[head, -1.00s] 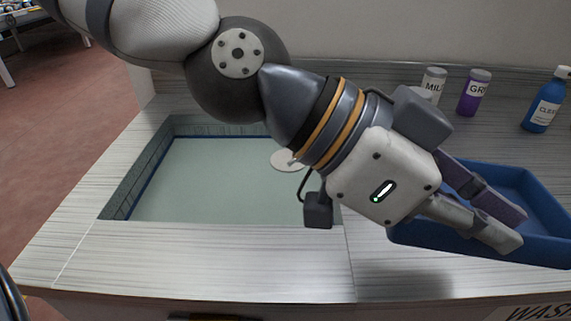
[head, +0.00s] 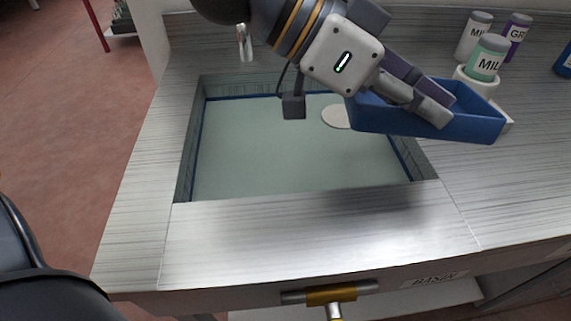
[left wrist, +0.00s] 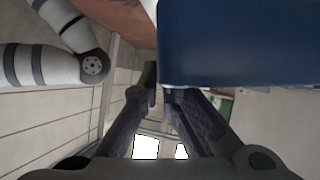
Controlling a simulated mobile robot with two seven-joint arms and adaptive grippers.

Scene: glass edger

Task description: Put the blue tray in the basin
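The blue tray (head: 430,122) is held at the right side of the basin in the head view, over its right rim and the counter beside it. It appears lifted and roughly level. My left gripper (head: 440,108) reaches in from the upper left, with its fingers closed at the tray's wall. In the left wrist view, the tray (left wrist: 240,45) fills the upper right, by the fingertips (left wrist: 162,92); the exact grip is partly hidden. The basin (head: 290,150) is a sunken, pale green-floored well with a white disc (head: 337,117) in it. My right gripper is not in view.
A tap (head: 245,42) is behind the basin. The front counter (head: 320,235) is clear.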

